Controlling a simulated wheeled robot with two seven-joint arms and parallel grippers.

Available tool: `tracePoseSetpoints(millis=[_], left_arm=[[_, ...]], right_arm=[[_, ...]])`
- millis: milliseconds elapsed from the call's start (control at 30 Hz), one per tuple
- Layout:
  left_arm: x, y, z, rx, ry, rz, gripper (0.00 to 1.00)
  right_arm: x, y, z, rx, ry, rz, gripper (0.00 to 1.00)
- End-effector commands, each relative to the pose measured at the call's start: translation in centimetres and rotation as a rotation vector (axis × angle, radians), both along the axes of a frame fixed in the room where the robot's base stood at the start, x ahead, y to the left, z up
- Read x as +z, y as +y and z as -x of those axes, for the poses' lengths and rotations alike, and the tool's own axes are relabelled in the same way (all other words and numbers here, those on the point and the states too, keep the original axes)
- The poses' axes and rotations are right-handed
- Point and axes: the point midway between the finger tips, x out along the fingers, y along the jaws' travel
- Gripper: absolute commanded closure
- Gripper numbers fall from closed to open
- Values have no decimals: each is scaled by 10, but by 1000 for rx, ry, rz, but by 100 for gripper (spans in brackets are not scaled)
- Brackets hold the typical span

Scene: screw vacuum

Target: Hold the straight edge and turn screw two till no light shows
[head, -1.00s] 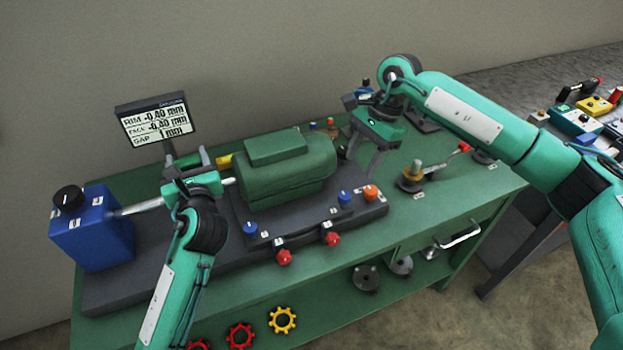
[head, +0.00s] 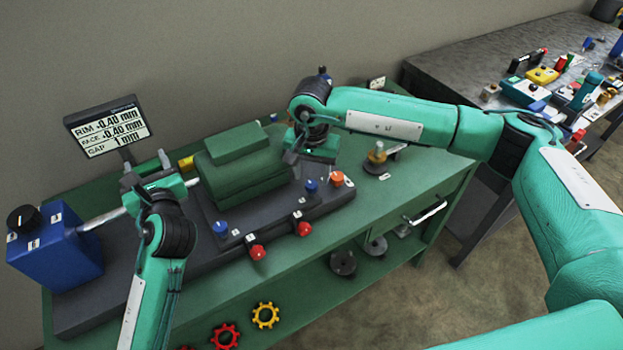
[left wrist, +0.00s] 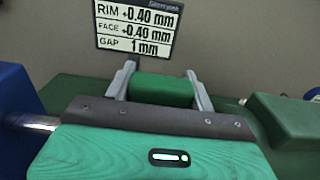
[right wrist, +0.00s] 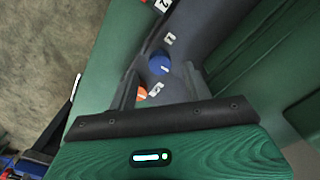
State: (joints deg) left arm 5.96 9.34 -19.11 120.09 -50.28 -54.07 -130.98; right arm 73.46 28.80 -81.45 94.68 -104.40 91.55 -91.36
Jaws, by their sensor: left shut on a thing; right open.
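My left gripper (head: 146,168) is shut on a green block, likely the straight edge (left wrist: 160,90), above the shaft left of the green motor (head: 240,170). It hides most of the contact, and I see no light gap. My right gripper (head: 308,160) is open and empty, pointing down at the motor's right end. The right wrist view shows a blue knob (right wrist: 160,64) and an orange knob (right wrist: 141,93) between and beyond its fingers. In the head view, blue knobs (head: 311,186) (head: 220,226) stand on the base. I cannot tell which is screw two.
A blue box (head: 52,245) stands at the shaft's left end. Red knobs (head: 258,252) line the base's front. A brass-topped fixture (head: 378,154) stands right on the green bench (head: 400,190).

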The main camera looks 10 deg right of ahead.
Motion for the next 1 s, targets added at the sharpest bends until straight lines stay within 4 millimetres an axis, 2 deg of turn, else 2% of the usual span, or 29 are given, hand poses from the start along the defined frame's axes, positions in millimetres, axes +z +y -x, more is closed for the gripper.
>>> tracePoseSetpoints(millis=[33, 200, 567, 800, 1000], left_arm=[[-1, 0, 0, 0, 1, 0, 74], [-1, 0, 0, 0, 1, -1, 74], [-1, 0, 0, 0, 2, 0, 74], [-1, 0, 0, 0, 2, 0, 74], [-1, 0, 0, 0, 2, 0, 74]], right_arm=[[-9, 0, 1, 0, 3, 1, 50], [-25, 0, 0, 0, 1, 1, 50], [-29, 0, 0, 0, 1, 0, 50], [-29, 0, 0, 0, 1, 0, 95], [-29, 0, 0, -11, 1, 0, 95]])
